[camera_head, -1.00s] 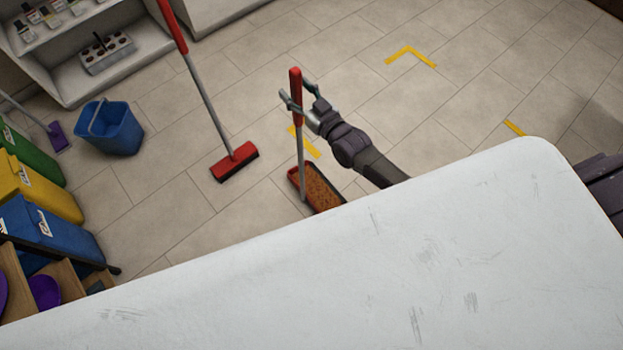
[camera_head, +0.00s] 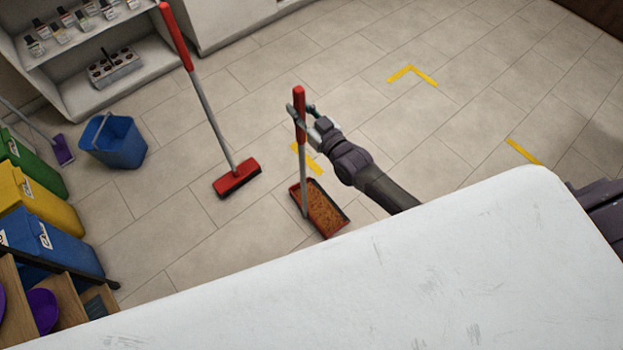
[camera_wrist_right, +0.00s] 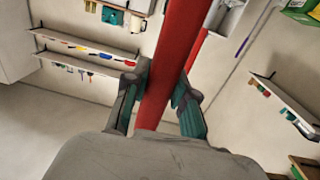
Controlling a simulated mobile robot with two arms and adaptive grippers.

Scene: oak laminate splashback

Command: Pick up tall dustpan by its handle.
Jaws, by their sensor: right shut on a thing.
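The tall dustpan (camera_head: 328,208) stands upright on the tiled floor in the head view, with a red-rimmed pan holding brown-orange debris and a grey pole with a red grip. My right gripper (camera_head: 301,112) is shut on the red handle (camera_head: 299,97) near its upper part. In the right wrist view, the red handle (camera_wrist_right: 172,65) passes between the two fingers of the right gripper (camera_wrist_right: 162,100). My left gripper is not in view.
A red broom (camera_head: 237,177) stands left of the dustpan. A blue bucket (camera_head: 119,146) and coloured bins (camera_head: 45,198) are at the left. A white surface (camera_head: 400,280) fills the foreground. Floor to the right, around the yellow tape marks (camera_head: 412,75), is clear.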

